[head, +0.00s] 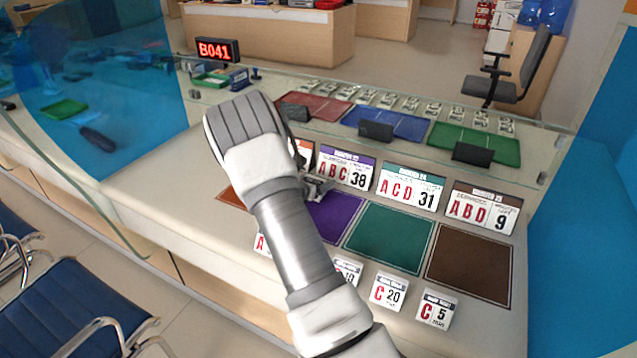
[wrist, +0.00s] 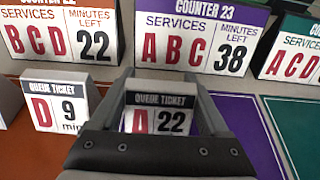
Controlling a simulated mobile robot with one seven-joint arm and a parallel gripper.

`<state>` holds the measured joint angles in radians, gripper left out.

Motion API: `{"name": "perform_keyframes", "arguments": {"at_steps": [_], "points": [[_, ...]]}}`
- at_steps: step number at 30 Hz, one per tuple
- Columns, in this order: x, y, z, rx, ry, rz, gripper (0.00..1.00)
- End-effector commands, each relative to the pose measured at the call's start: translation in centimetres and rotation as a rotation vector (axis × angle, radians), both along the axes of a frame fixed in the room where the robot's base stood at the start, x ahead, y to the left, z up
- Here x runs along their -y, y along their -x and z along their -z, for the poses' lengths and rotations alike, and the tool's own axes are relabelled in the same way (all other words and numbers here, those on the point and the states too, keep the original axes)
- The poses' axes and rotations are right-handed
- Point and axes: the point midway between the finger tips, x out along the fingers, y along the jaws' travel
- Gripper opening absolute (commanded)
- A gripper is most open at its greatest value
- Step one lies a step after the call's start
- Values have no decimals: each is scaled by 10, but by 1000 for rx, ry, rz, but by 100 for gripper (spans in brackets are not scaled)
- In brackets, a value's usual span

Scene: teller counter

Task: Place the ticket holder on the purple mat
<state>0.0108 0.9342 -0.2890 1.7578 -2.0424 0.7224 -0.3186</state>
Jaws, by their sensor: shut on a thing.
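My gripper (wrist: 160,90) is shut on a small white ticket holder (wrist: 158,119) with a dark "QUEUE TICKET" header and the text "A 22". In the wrist view the holder looks upright between the fingers, its lower part hidden by the gripper. Purple shows on both sides of it, so it is at or above the purple mat (wrist: 256,130); I cannot tell whether it touches. In the head view the purple mat (head: 336,218) lies in front of the ABC 38 sign, partly covered by my arm. My gripper (head: 318,187) is at its back left part; the holder is not clear there.
Another ticket holder (wrist: 56,104), "D 9 min", stands left of my gripper. Counter signs, including ABC 38 (head: 345,168) and ACD 31 (head: 410,187), stand behind the mats. Ticket holders C 20 (head: 388,292) and C 5 (head: 436,310) stand in front. The green mat (head: 390,238) and brown mat (head: 470,264) look empty.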

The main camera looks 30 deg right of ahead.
Motion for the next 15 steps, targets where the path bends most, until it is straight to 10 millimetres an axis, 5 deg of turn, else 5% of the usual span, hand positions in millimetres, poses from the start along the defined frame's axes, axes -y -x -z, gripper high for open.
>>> {"name": "perform_keyframes", "arguments": {"at_steps": [11,12,15], "points": [[0,0,4,3,1,1,23],[0,0,2,3,1,1,86],[0,0,2,1,0,0,100]]}}
